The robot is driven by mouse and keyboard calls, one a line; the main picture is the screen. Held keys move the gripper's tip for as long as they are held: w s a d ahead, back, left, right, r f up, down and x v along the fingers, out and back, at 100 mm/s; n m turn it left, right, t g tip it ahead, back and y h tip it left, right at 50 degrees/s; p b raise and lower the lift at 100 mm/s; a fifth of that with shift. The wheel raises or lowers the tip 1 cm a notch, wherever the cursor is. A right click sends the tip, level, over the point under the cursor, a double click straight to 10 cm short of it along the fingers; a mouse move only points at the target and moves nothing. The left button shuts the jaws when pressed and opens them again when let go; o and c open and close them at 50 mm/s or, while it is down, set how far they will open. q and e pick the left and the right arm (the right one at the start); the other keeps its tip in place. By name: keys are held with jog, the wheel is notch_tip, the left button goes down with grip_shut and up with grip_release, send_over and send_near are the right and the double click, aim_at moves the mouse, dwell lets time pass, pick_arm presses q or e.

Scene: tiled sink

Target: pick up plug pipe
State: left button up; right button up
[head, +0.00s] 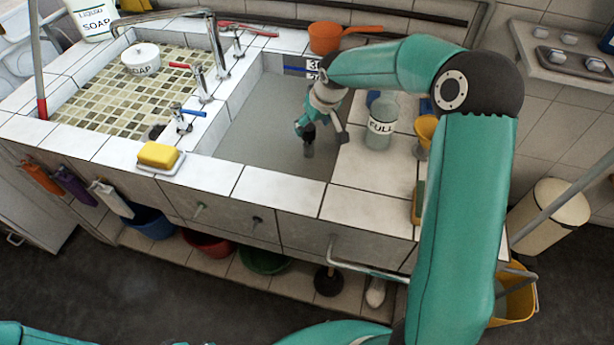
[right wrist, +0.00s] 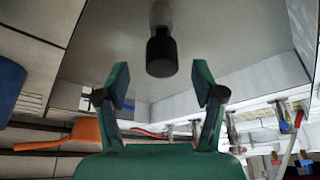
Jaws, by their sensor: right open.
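The plug pipe (head: 309,149) stands in the right, grey-floored basin. It has a dark upper part and a grey lower part. In the right wrist view the pipe (right wrist: 161,52) shows at the top middle, beyond the fingertips and roughly centred between them. My right gripper (head: 323,134) is over this basin, close to the pipe. In the right wrist view the gripper (right wrist: 160,88) is open, its two fingers apart with nothing between them. I cannot tell the exact gap to the pipe. My left gripper is out of view.
A jar marked FULL (head: 380,128) and a yellow cup (head: 426,131) stand on the tiled counter right of the basin. An orange pan (head: 325,38) is behind it. Taps (head: 184,119) and a yellow sponge (head: 158,155) are on the left. The basin floor around the pipe looks clear.

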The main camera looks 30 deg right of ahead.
aim_at(310, 127)
jog(key=x, duration=0.4)
jog(key=shift+w+a+f+p, duration=0.1)
jog(key=shift+w+f+p, duration=0.1)
jog(key=shift+p, duration=0.1)
grip_shut()
